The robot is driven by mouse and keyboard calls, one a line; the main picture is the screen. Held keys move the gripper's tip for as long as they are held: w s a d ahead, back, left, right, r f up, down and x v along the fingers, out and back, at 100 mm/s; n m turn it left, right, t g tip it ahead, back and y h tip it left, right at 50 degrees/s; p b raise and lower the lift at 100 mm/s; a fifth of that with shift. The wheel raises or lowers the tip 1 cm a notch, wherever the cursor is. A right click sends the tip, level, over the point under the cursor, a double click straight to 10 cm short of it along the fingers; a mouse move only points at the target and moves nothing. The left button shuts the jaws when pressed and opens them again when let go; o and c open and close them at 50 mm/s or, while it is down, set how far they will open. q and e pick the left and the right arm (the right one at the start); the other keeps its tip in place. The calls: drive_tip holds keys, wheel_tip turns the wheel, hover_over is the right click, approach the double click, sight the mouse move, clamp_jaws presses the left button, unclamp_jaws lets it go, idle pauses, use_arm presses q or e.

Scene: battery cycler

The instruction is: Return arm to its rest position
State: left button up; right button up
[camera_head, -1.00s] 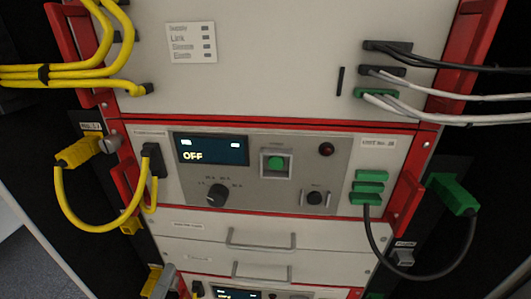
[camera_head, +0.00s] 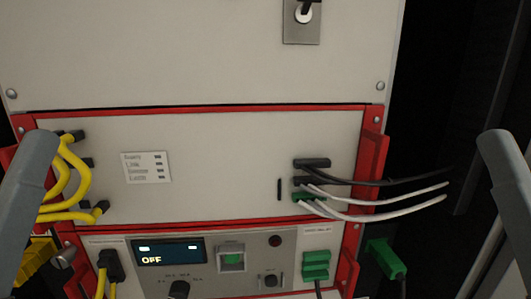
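In the head view, grey arm links of mine stand at the left edge (camera_head: 28,205) and the right edge (camera_head: 508,195). No fingers show on either side, so both grippers are out of view. The battery cycler rack fills the middle. The unit's lower part is cut off by the bottom edge.
Yellow cables (camera_head: 66,180) plug in at the left, partly behind my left arm link. Black cables (camera_head: 385,181) and white cables (camera_head: 390,200) stick out at the right. A green connector (camera_head: 386,259) hangs beside the red handle (camera_head: 371,165). A switch (camera_head: 303,14) sits on the upper panel.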

use_arm(q)
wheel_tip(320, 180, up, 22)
drive_tip(key=p, duration=1.9)
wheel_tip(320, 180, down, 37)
drive_tip(key=b, duration=3.7)
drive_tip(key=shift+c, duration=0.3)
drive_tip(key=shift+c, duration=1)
